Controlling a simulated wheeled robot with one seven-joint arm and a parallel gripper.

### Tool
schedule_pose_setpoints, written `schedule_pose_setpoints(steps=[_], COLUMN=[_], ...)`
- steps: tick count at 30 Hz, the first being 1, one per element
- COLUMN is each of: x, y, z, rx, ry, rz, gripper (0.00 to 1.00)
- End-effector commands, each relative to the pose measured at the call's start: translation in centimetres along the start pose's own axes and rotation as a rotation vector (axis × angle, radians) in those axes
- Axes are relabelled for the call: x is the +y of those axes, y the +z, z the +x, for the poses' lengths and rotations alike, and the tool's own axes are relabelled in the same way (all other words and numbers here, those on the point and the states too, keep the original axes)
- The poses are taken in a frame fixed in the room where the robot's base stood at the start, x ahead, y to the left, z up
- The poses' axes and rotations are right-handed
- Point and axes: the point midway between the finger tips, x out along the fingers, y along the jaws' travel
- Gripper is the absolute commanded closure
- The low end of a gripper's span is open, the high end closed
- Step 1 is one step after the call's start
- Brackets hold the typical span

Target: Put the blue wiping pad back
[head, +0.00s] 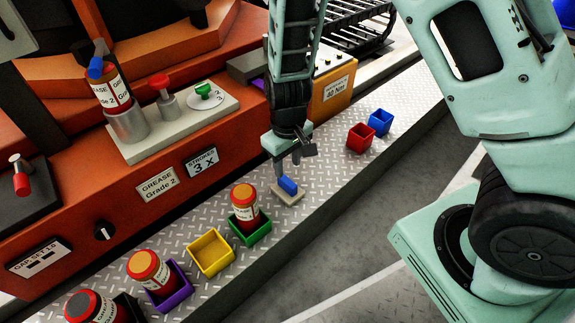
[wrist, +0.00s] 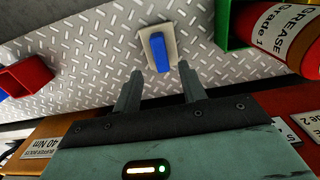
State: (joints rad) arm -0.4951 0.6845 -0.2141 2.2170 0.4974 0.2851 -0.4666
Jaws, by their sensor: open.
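The blue wiping pad (head: 288,186) is a blue block on a pale flat base, lying on the diamond-plate ledge (head: 330,165). It also shows in the wrist view (wrist: 158,50), just beyond my fingertips and roughly centred between them. My gripper (head: 288,164) points down close above the pad in the head view. Its fingers are apart with nothing between them, as the wrist view (wrist: 160,80) also shows. I cannot tell the exact gap between fingertips and pad.
A green bin (head: 250,230) holding a grease cartridge (head: 245,208) stands beside the pad at left. A yellow bin (head: 211,252) is empty. A purple bin (head: 170,287) holds another cartridge. Red (head: 361,138) and blue (head: 380,122) bins stand farther right. An orange machine (head: 190,215) borders the ledge.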

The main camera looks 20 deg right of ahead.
Motion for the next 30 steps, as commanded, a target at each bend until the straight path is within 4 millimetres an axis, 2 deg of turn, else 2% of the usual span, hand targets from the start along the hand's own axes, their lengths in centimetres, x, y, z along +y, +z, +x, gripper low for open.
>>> schedule_pose_setpoints(steps=[1, 3, 11, 14, 16, 20, 22, 24, 27, 30], x=[0.0, 0.0, -0.4, -2.1, -4.1, -8.5, -10.2, -11.3, -12.1, -12.2], y=[0.0, 0.0, 0.1, 0.7, 1.7, 5.2, 7.7, 10.2, 13.3, 15.5], z=[-1.7, -2.7, -4.8, -6.5, -8.6, -13.7, -16.2, -18.2, -20.1, -21.2], rx=[0.001, 0.001, 0.001, 0.005, 0.007, 0.009, 0.009, 0.011, 0.016, 0.022], ry=[-0.001, -0.001, -0.007, -0.041, -0.081, -0.145, -0.155, -0.147, -0.116, -0.08], rz=[0.0, -0.001, -0.004, -0.02, -0.046, -0.127, -0.179, -0.228, -0.287, -0.326], gripper=[0.59, 0.59, 0.59, 0.59, 0.59, 0.59, 0.59, 0.59, 0.59, 0.59])
